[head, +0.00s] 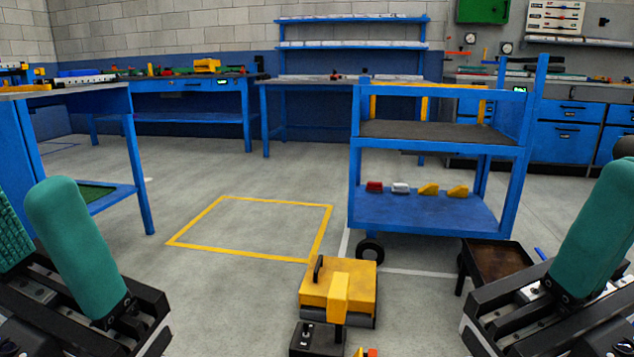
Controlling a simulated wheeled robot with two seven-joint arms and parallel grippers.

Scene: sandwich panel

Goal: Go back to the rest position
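My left gripper (28,215) is at the lower left of the head view, with teal fingers on a black and grey body. Two fingers show with a gap between them, and nothing is seen held. My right gripper (603,215) is at the lower right. Only one teal finger shows clearly; the other is outside the picture, so its opening cannot be told. Both grippers point upward, far apart, and neither is seen touching a table or the cart.
A blue cart (430,212) with small red, white and yellow pieces stands ahead right. A yellow and black boxy thing (340,285) is low at the centre. A blue table (140,165) stands left. A yellow-taped floor square (213,252) is empty. A dark tray (500,262) is near my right gripper.

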